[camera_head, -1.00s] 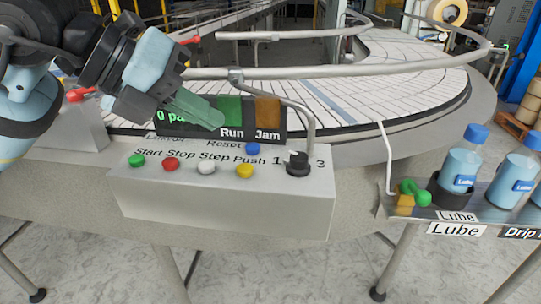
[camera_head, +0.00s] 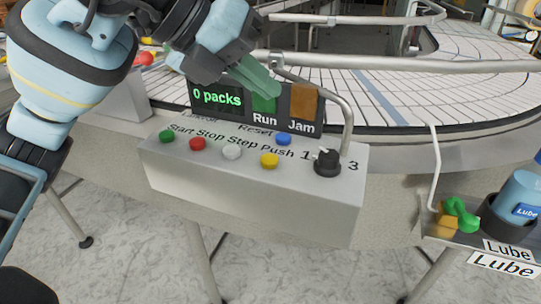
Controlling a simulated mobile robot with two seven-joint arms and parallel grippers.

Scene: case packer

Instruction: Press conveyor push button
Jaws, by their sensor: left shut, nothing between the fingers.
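The push button is the yellow one (camera_head: 269,160) on the grey control box, under the label "Push". It stands in a row with a green (camera_head: 167,136), a red (camera_head: 197,144) and a white button (camera_head: 231,152); a blue reset button (camera_head: 283,139) is behind it. My left gripper (camera_head: 272,91) is shut and empty, with its green fingers pointing down to the right. It is above and behind the buttons in the picture, in front of the display, and apart from the yellow button. My right gripper does not show.
The display (camera_head: 218,99) reads "0 packs", with Run and Jam panels. A black selector knob (camera_head: 327,163) and a bent grey rail stand at the box's right. A lube bottle (camera_head: 517,194) stands in a holder at far right. The white conveyor (camera_head: 420,90) curves behind.

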